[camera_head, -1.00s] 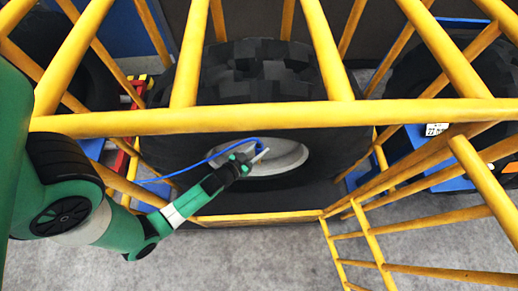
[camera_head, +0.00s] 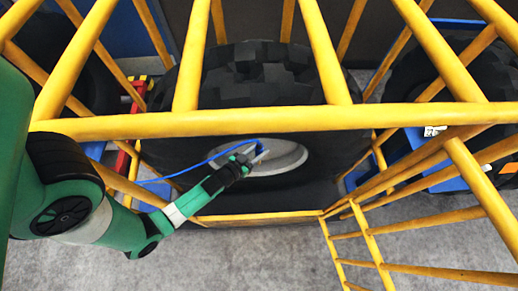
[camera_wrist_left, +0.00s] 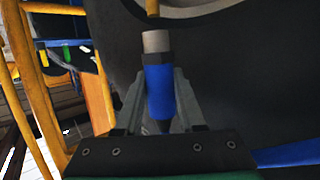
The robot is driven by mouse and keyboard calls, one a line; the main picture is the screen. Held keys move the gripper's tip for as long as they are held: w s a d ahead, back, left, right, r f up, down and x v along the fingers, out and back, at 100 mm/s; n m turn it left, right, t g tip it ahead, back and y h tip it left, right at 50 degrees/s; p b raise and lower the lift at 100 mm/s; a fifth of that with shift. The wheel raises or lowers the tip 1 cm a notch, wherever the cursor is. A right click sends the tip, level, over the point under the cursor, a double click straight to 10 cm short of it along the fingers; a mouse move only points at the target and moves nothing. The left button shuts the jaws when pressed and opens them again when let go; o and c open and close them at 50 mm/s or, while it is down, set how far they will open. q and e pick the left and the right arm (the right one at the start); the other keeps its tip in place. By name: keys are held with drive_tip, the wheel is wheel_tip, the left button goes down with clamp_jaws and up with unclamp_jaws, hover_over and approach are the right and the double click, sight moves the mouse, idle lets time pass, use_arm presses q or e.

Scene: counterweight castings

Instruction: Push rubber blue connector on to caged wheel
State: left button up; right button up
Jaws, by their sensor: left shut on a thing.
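The caged wheel is a large black tyre (camera_head: 262,85) with a pale grey rim (camera_head: 285,160), standing behind yellow bars. My left gripper (camera_head: 254,154) reaches in through the cage to the front of the rim. In the left wrist view, its fingers (camera_wrist_left: 160,98) are shut on the blue connector (camera_wrist_left: 159,85), which has a dark collar and a pale tip pointing at the wheel. A blue hose (camera_head: 200,165) trails left from it. A brass-coloured stem (camera_wrist_left: 152,8) shows above the connector tip, with a small gap between them. My right gripper is not in view.
Yellow cage bars (camera_head: 250,118) cross in front of and above the wheel, close around my left arm. An open yellow cage gate (camera_head: 400,235) stands at right. Other dark tyres (camera_head: 425,85) are at the sides. Grey floor (camera_head: 260,260) is clear in front.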

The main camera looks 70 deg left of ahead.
use_arm(q)
drive_tip(key=shift+r, duration=0.1)
idle(0.3)
drive_tip(key=shift+p, duration=0.5)
drive_tip(key=shift+f+b, duration=1.75)
drive_tip(key=shift+f, duration=0.15)
drive_tip(key=o, duration=1.1)
drive_tip(key=shift+o, duration=0.2)
drive_tip(key=p+v, duration=0.2)
drive_tip(key=v, duration=0.9)
drive_tip(key=shift+s, duration=0.25)
drive_tip(key=shift+d+r, duration=0.15)
